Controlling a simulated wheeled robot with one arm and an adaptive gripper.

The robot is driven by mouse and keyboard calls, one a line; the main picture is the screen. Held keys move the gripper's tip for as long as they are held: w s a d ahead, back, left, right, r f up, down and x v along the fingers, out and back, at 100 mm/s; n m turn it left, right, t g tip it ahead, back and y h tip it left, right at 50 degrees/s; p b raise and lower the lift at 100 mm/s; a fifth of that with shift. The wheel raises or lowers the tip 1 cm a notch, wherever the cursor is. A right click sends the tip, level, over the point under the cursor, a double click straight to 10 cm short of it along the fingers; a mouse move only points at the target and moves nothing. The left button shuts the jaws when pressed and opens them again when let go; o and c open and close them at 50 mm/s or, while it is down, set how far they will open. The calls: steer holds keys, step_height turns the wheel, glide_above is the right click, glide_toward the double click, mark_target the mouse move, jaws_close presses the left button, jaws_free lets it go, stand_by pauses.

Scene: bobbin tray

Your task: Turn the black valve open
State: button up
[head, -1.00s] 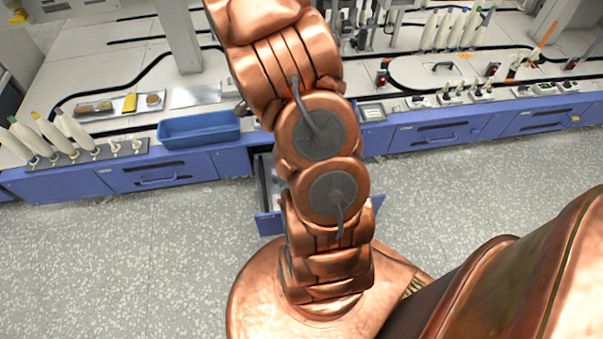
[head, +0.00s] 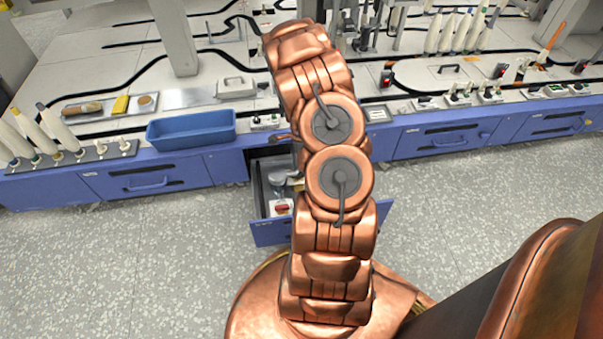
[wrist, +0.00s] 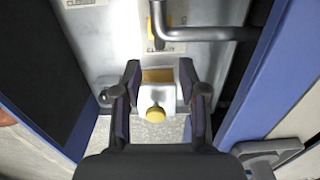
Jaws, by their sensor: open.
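One label (wrist: 78,3) seems to read "CLOSED". My gripper (wrist: 160,73) is open, with its two fingers below the lever and apart from it. A white block with a yellow knob (wrist: 155,114) shows between the fingers; I cannot tell whether they touch it. In the head view my arm hides the gripper, and I cannot make out the valve.
An open blue drawer (head: 272,233) holds a small red-topped item (head: 282,208) and grey items. A blue bin (head: 192,130) stands on the counter to its left. In the wrist view, blue edges flank the gripper and a grey handle (wrist: 268,150) is at lower right. The speckled floor is clear.

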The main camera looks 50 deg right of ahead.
step_height(320, 180, down, 7)
steer(key=shift+f+b, duration=0.15)
steer(key=shift+b, duration=0.85)
jaws_close()
